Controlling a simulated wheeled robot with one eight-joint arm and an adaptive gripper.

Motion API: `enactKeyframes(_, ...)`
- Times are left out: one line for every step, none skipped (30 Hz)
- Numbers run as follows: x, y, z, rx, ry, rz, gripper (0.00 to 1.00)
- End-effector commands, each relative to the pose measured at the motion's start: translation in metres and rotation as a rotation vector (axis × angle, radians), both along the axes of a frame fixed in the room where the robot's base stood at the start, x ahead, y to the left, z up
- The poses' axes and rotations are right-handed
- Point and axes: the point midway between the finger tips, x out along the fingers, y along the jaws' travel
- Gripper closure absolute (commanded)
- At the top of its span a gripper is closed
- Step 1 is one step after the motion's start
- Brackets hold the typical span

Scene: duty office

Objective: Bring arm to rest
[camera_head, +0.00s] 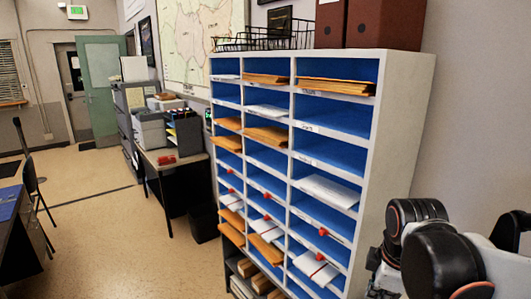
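My arm (440,262) shows at the lower right corner as black and white rounded joints with thin orange-red rings. It is folded close to the camera, in front of the right side of the mail sorter. I cannot make out my gripper's fingers in this view. The white mail sorter (388,165) with blue compartments stands in the middle. Its slots hold orange envelopes (266,134) and white papers (328,190). A gap between my arm and the sorter cannot be judged.
Brown binders (385,24) and a black wire basket (262,42) sit on top of the sorter. A table (168,161) with a printer (149,128) stands behind it to the left. A chair (34,180) and desk are at the left edge. The floor (95,205) between is clear.

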Motion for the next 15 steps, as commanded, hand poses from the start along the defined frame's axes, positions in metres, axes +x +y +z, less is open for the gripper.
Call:
enactKeyframes(-0.009, 0.005, 0.001, 0.022, -0.028, -0.068, 1.0)
enactKeyframes(-0.012, 0.007, 0.003, 0.039, -0.046, -0.115, 1.0)
enactKeyframes(-0.017, 0.01, 0.005, 0.063, -0.071, -0.178, 1.0)
enactKeyframes(-0.021, 0.012, 0.006, 0.081, -0.088, -0.226, 1.0)
enactKeyframes(-0.025, 0.014, 0.007, 0.1, -0.106, -0.273, 1.0)
enactKeyframes(-0.03, 0.017, 0.009, 0.128, -0.129, -0.335, 1.0)
enactKeyframes(-0.034, 0.019, 0.009, 0.149, -0.146, -0.381, 1.0)
enactKeyframes(-0.037, 0.022, 0.01, 0.171, -0.163, -0.426, 1.0)
enactKeyframes(-0.043, 0.024, 0.011, 0.203, -0.185, -0.488, 1.0)
enactKeyframes(-0.046, 0.026, 0.011, 0.226, -0.201, -0.533, 1.0)
enactKeyframes(-0.05, 0.028, 0.011, 0.251, -0.216, -0.578, 1.0)
enactKeyframes(-0.055, 0.03, 0.011, 0.285, -0.237, -0.638, 1.0)
enactKeyframes(-0.058, 0.032, 0.011, 0.31, -0.25, -0.681, 1.0)
enactKeyframes(-0.061, 0.034, 0.011, 0.337, -0.263, -0.723, 1.0)
enactKeyframes(-0.066, 0.036, 0.011, 0.37, -0.279, -0.775, 1.0)
